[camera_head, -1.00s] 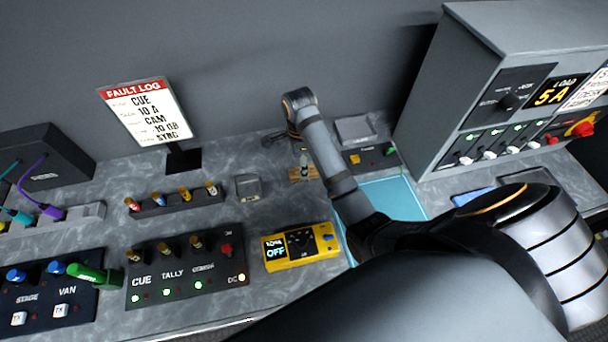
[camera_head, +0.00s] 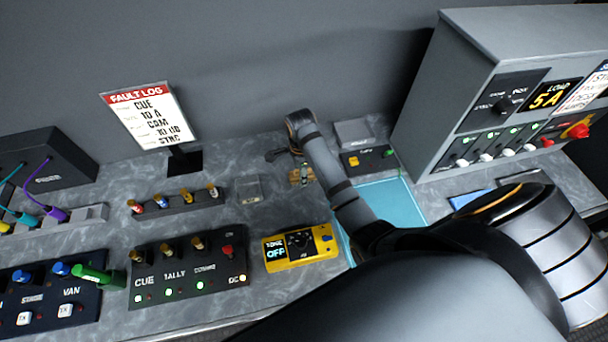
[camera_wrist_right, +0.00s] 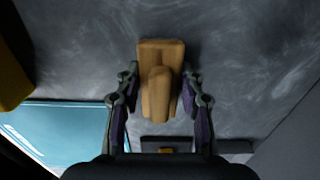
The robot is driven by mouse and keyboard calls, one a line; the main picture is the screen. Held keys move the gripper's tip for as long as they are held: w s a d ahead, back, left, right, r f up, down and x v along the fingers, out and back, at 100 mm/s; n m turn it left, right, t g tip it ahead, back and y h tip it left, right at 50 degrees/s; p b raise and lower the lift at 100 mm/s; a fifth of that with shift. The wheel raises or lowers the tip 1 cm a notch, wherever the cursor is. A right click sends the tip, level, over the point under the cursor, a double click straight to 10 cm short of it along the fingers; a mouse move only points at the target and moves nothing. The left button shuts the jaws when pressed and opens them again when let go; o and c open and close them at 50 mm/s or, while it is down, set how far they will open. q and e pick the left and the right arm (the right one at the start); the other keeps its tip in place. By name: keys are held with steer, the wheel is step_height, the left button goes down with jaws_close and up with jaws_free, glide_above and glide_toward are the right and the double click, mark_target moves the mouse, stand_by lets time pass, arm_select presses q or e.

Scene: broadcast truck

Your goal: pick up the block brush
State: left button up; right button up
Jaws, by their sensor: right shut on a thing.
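The block brush (camera_wrist_right: 160,78) is a tan wooden block with a raised grip, in the middle of the right wrist view. My right gripper (camera_wrist_right: 160,95) has its two fingers on either side of the raised grip and is shut on it. In the head view the brush (camera_head: 296,177) shows as a small tan piece by the right gripper (camera_head: 302,168), low over the worktop and partly hidden. I cannot tell whether it touches the surface. My left gripper is not in view.
A yellow tester (camera_head: 300,247) and a light blue mat (camera_head: 385,200) lie nearby. A small dark box with a yellow button (camera_head: 354,161) is right of the brush. A grey power cabinet (camera_head: 480,90) stands at the right. A fault log sign (camera_head: 148,117) stands at the left.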

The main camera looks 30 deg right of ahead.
steer(key=shift+r, duration=0.15)
steer(key=shift+w+r, duration=0.1)
steer(key=shift+r, duration=0.2)
steer(key=r, duration=0.1)
steer(key=s+r, duration=0.1)
steer(key=d+r, duration=0.1)
steer(key=r, duration=0.1)
steer(key=shift+s+b, duration=0.2)
steer(key=shift+b, duration=0.15)
steer(key=s+d+r+p, duration=0.5)
steer(key=s+r, duration=0.3)
steer(key=s, duration=0.3)
steer(key=shift+d, duration=0.3)
steer(key=shift+s+r, duration=0.1)
